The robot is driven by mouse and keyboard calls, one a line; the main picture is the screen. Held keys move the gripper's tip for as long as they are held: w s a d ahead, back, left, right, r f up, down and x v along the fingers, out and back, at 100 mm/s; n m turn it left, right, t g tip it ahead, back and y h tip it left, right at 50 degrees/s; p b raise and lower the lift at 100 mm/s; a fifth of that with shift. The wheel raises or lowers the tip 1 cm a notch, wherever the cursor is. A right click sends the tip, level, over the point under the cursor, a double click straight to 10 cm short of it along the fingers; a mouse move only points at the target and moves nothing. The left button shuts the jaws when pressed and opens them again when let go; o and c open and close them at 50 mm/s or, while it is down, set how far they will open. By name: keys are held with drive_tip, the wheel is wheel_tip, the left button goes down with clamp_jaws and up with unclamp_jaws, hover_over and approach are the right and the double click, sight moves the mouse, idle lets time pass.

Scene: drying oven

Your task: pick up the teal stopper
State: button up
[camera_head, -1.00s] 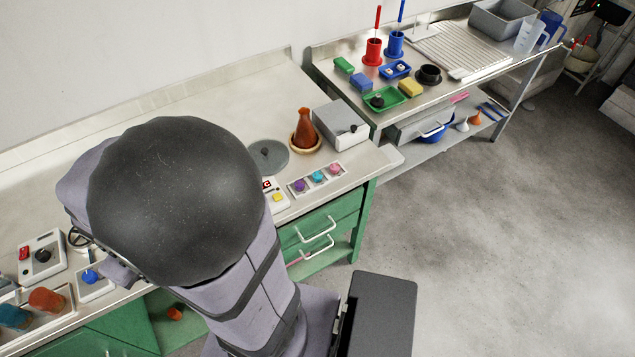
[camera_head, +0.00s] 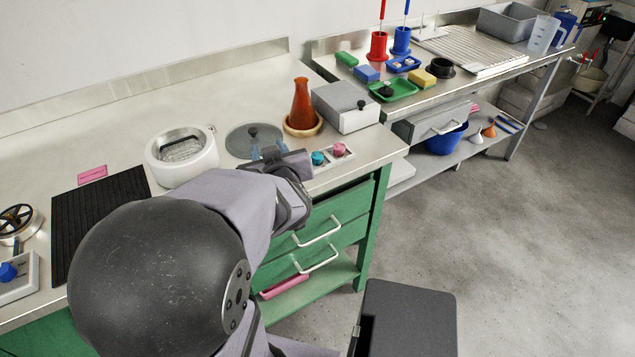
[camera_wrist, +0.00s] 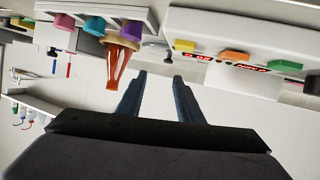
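The teal stopper (camera_head: 318,159) stands in a small white rack near the bench's front edge, beside the pink stopper (camera_head: 339,150). My wrist hides the purple stopper in the head view. My gripper (camera_head: 268,151) is left of the rack, by the grey lidded disc. In the wrist view my gripper (camera_wrist: 160,77) has its fingers apart with nothing between them. It is away from the teal stopper.
An orange-brown flask (camera_head: 302,105) stands on a ring behind the rack, beside a grey box (camera_head: 346,106). A grey disc with a black knob (camera_head: 240,142) and a white round bath (camera_head: 162,160) are behind my arm. A panel with coloured buttons (camera_wrist: 210,22) shows in the wrist view.

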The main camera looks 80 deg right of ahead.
sight(319, 159)
drive_tip(key=s+f+h+b, duration=0.1)
drive_tip(key=s+b, duration=0.1)
drive_tip(key=s, duration=0.1)
drive_tip(key=s+f+m+h+b, duration=0.1)
drive_tip(key=s+f+b, duration=0.1)
drive_tip(key=s+b, duration=0.1)
drive_tip(key=s+f+m+b, duration=0.1)
drive_tip(key=s+b, duration=0.1)
drive_tip(key=s, duration=0.3)
drive_tip(key=shift+d+f+h, duration=0.3)
drive_tip(key=shift+d+h, duration=0.1)
drive_tip(key=shift+s+f+g+b, duration=0.2)
drive_tip(key=shift+s+g+b, duration=0.1)
drive_tip(key=shift+s+g, duration=0.1)
drive_tip(key=shift+w+r, duration=0.1)
drive_tip(key=shift+p+x, duration=1)
drive_tip(key=shift+x, duration=0.85)
drive_tip(key=shift+w+d, duration=0.15)
drive_tip(key=shift+d, duration=0.45)
drive_tip(key=shift+c, duration=0.6)
drive_tip(key=c, duration=0.7)
